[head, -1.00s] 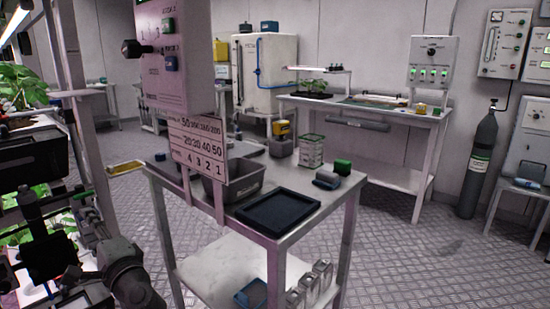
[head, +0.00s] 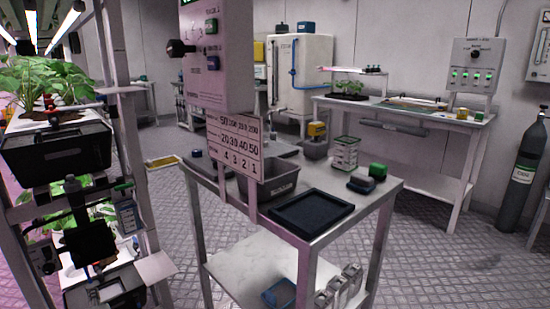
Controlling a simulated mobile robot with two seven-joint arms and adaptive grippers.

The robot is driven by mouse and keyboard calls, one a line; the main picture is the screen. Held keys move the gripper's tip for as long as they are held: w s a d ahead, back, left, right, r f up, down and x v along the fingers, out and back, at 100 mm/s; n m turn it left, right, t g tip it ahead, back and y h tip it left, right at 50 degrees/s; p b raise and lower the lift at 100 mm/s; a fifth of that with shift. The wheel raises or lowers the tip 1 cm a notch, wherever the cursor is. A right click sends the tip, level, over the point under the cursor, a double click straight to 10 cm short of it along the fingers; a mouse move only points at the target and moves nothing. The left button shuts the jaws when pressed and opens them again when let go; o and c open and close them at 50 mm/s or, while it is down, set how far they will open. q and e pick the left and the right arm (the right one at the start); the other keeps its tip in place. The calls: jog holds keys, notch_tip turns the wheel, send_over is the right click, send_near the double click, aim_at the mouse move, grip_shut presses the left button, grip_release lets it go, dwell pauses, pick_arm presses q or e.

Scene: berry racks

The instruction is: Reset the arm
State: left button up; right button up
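Neither of my grippers can be made out in the head view. The task names no object apart from the arm, and I see no part of my arms that I can be sure of. A plant rack (head: 128,150) fills the left side, with dark boxes and small devices mounted on it.
A metal cart (head: 330,232) stands in the middle, carrying a dark flat tray (head: 312,212), a grey bin (head: 268,186) and small containers. A control box on a post (head: 217,60) rises beside it. A workbench (head: 400,108) and gas cylinder (head: 524,175) stand behind. Open floor (head: 450,262) lies right.

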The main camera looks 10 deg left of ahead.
pick_arm(q)
jog(key=s+d+f+n+g+h, duration=0.1)
jog(key=s+f+n+g+h, duration=0.55)
jog(key=s+f, duration=1.75)
jog(key=s+d+f+n+h, duration=0.1)
jog(key=d+f, duration=0.2)
jog(key=d, duration=0.8)
jog(key=d+f+n+h, duration=0.1)
jog(key=d+f, duration=0.3)
jog(key=d, duration=0.6)
jog(key=shift+s+d+f+g+h, duration=0.15)
jog(key=shift+s+d+g+h, duration=0.3)
jog(key=shift+h, duration=0.1)
